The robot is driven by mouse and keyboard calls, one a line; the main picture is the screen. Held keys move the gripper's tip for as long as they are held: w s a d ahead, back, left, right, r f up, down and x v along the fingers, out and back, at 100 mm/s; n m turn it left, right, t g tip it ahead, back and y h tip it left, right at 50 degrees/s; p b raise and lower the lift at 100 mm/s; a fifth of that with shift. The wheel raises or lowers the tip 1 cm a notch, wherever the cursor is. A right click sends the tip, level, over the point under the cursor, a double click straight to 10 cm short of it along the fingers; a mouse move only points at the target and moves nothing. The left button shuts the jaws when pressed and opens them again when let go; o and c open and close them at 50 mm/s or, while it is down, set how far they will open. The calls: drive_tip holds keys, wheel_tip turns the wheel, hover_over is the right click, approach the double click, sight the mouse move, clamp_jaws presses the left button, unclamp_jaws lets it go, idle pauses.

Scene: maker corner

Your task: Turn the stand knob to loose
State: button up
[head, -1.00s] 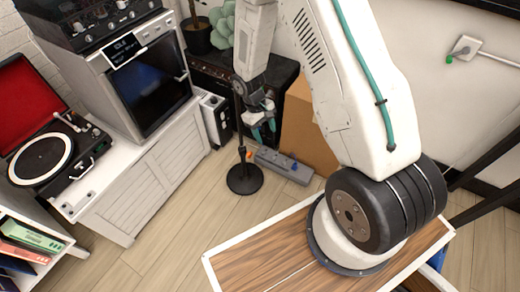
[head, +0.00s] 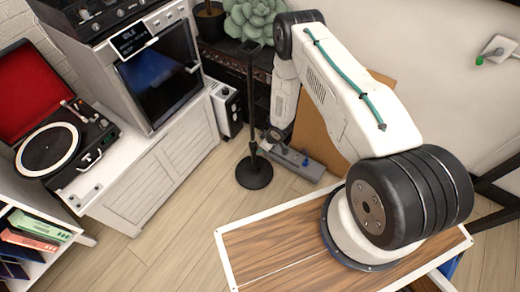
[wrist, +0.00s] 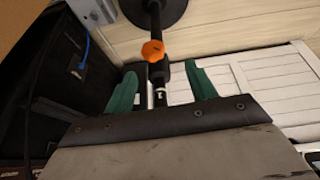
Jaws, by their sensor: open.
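The stand has a black pole (head: 252,105) and a round black base (head: 254,172) on the floor. In the wrist view its orange knob (wrist: 153,50) sits on the pole, between the base and a black collar (wrist: 161,71). My gripper (wrist: 161,88) shows there as two green fingers, spread open and empty. The collar and lower pole appear between the fingers; the knob appears just beyond the fingertips. I cannot tell the exact depth gap. In the head view my arm reaches down beside the pole, and the fingers and knob are not clearly visible.
A white cabinet (head: 165,175) stands left, bearing a record player (head: 62,150) and a machine with a dark window (head: 160,80). Floor left of the base is clear.

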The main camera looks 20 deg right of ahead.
drive_tip(key=x, duration=0.4)
drive_tip(key=d+x, duration=0.1)
drive_tip(key=x, duration=0.2)
drive_tip(key=shift+d+f, duration=0.1)
drive_tip(key=shift+f, duration=0.1)
